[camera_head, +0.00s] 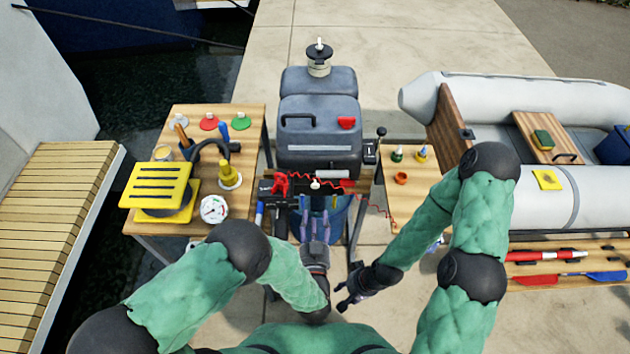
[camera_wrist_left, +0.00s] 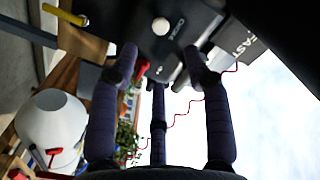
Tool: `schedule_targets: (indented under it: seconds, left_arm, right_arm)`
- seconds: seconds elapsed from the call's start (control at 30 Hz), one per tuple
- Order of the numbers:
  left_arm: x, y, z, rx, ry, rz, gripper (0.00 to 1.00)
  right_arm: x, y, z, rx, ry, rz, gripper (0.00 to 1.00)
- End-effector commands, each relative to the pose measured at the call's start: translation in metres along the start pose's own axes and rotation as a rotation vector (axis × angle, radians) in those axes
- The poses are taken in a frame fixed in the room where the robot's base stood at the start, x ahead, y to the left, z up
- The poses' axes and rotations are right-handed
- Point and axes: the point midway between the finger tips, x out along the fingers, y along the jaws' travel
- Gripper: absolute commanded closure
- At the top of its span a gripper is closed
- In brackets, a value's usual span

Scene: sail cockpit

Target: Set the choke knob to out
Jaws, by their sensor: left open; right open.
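The choke knob appears to be the small round white knob (camera_head: 315,184) on the lower front of the grey outboard motor (camera_head: 318,135). In the left wrist view the white knob (camera_wrist_left: 160,26) stands on a dark panel beside small white lettering that I cannot fully read. I cannot tell how far it is pulled out. My left gripper (camera_head: 315,218) is open and empty just in front of the motor. In the left wrist view its fingers (camera_wrist_left: 158,62) are spread below the knob, apart from it. My right gripper (camera_head: 345,295) is open and empty, low and right of the left one.
A red cord (camera_head: 375,205) hangs at the motor's right. A small table (camera_head: 425,180) and a grey inflatable boat (camera_head: 560,95) are right. Paving in front is mostly clear.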

Motion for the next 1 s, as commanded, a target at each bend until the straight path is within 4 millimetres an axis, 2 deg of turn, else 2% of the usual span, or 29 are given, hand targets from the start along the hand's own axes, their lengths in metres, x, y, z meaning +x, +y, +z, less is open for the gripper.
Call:
schedule_targets:
  seconds: [0.17,0.6,0.8,1.0]
  left_arm:
    - [0.015,0.0,0.001,-0.002,0.001,-0.004,0.51]
    - [0.087,0.0,0.002,-0.002,0.0,-0.003,0.51]
    - [0.104,0.001,0.001,-0.001,0.0,0.0,0.51]
    - [0.108,0.0,0.0,0.0,0.0,0.0,0.51]
  right_arm:
    - [0.005,0.002,0.001,0.0,-0.001,0.0,0.55]
    - [0.028,0.01,-0.001,0.0,-0.001,0.0,0.55]
    - [0.032,0.011,-0.001,0.0,-0.001,0.0,0.55]
    - [0.033,0.012,-0.001,0.0,-0.001,0.0,0.55]
